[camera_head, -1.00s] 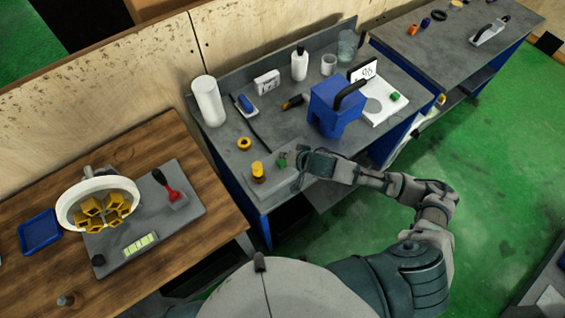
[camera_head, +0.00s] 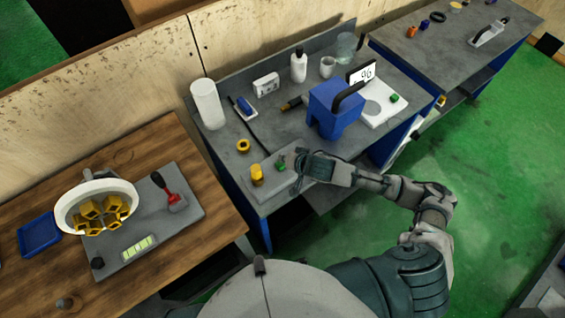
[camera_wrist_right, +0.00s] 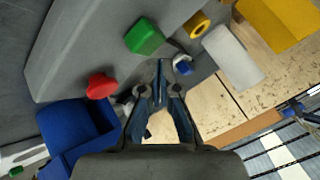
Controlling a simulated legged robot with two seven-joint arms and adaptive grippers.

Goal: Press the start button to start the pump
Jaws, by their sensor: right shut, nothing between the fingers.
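The grey control panel (camera_head: 285,184) lies at the front edge of the middle workbench. A green button (camera_head: 281,162) on it shows just left of my right gripper (camera_head: 300,172), partly by its fingers. In the right wrist view, the green button (camera_wrist_right: 145,37) and a red button (camera_wrist_right: 100,86) stand on the sloped grey panel (camera_wrist_right: 75,45). My right gripper (camera_wrist_right: 161,68) is shut and empty, its tips pointing up the picture just below the green button. I cannot tell whether they touch it. The red button is hidden in the head view. My left gripper is not in view.
A yellow part (camera_head: 257,174) and a yellow ring (camera_head: 243,146) are near the panel. A blue machine (camera_head: 335,118) and a white scale (camera_head: 377,112) with a display stand to the right. A wooden table (camera_head: 150,150) with a white bowl is at the left.

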